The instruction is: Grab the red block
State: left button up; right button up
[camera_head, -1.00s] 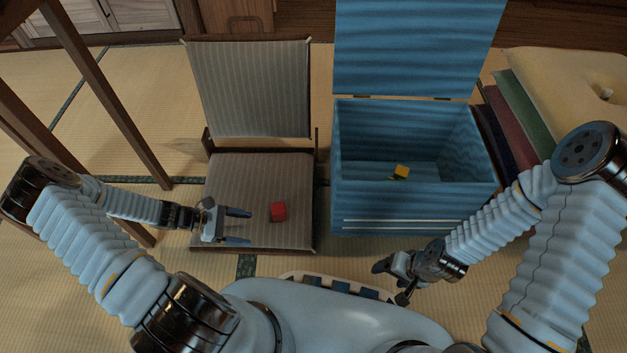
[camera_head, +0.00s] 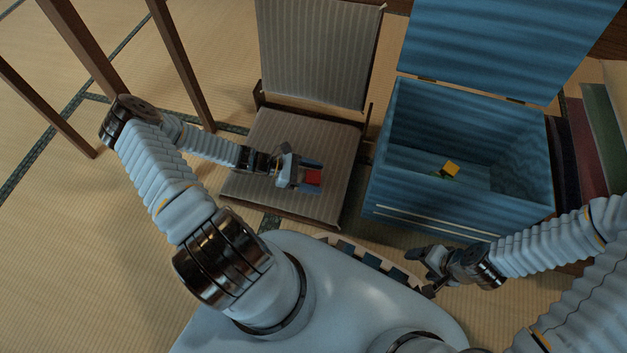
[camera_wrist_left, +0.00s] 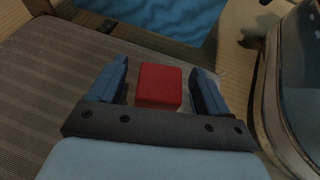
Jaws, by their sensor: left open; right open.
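The red block (camera_head: 313,177) rests on the striped seat of the low chair (camera_head: 270,130). My left gripper (camera_head: 312,175) is open, with its two blue fingers on either side of the block. In the left wrist view the red block (camera_wrist_left: 159,86) sits between the open fingers of the left gripper (camera_wrist_left: 160,90), with a gap visible on each side. My right gripper (camera_head: 424,270) is open and empty, in front of the blue box and away from the block.
The open blue box (camera_head: 465,225) stands right of the chair with a yellow block (camera_head: 452,168) inside. Stacked cushions (camera_head: 606,135) lie at the far right. Dark wooden legs (camera_head: 185,65) stand at the left. Tatami floor is bare at the lower left.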

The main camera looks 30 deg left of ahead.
pick_arm(q)
jog(key=shift+x, duration=1.1)
jog(key=shift+c, duration=0.3)
jog(key=c, duration=1)
